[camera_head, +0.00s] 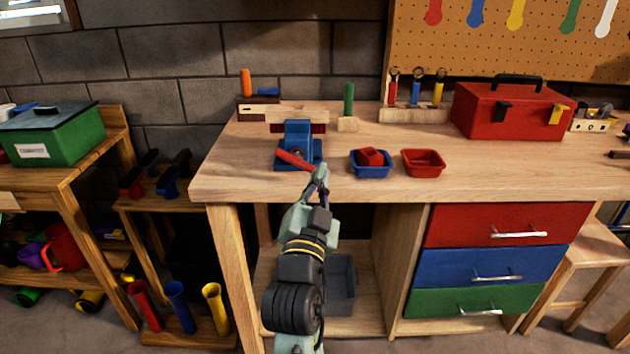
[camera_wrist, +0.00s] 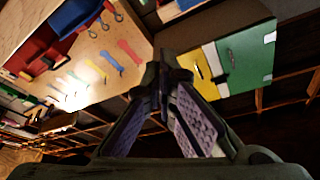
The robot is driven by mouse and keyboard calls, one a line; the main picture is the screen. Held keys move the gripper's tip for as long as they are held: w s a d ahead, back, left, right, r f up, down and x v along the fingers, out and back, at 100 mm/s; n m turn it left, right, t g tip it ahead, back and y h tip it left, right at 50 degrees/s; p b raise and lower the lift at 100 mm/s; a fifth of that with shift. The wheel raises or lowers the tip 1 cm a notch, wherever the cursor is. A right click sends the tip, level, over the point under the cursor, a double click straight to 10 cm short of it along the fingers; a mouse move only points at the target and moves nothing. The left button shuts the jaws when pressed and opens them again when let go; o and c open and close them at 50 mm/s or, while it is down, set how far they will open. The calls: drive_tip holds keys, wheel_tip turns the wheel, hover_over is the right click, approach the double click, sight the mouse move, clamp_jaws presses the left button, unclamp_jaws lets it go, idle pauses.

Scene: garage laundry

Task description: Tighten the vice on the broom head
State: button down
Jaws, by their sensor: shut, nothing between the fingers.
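The blue vice (camera_head: 298,140) stands at the front edge of the workbench, left of its middle. A red handle bar (camera_head: 294,159) crosses its front at a slant, its right end lower. A pale wooden block, seemingly the broom head (camera_head: 297,115), lies across the top of the vice by its red jaws; how tightly it is held cannot be told. My gripper (camera_head: 321,175) is shut and empty, close to the bar's right end; whether they touch cannot be told. In the wrist view the gripper's fingertips (camera_wrist: 163,80) meet, and no vice shows there.
A blue bin (camera_head: 371,171) with a red block in it and a red bin (camera_head: 423,173) stand right of the vice. A green-handled tool (camera_head: 348,100) stands behind. A red toolbox (camera_head: 510,112) sits at the back right. The bench front between bins and drawers is clear.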

sight(315, 166)
drive_tip(key=w+a+f+p, duration=0.1)
drive_tip(key=w+p, duration=0.1)
drive_tip(key=w, duration=0.5)
idle(0.3)
drive_tip(key=shift+w+f, duration=0.15)
drive_tip(key=shift+w, duration=0.05)
drive_tip(key=shift+s+m, duration=0.15)
drive_tip(key=shift+m, duration=0.25)
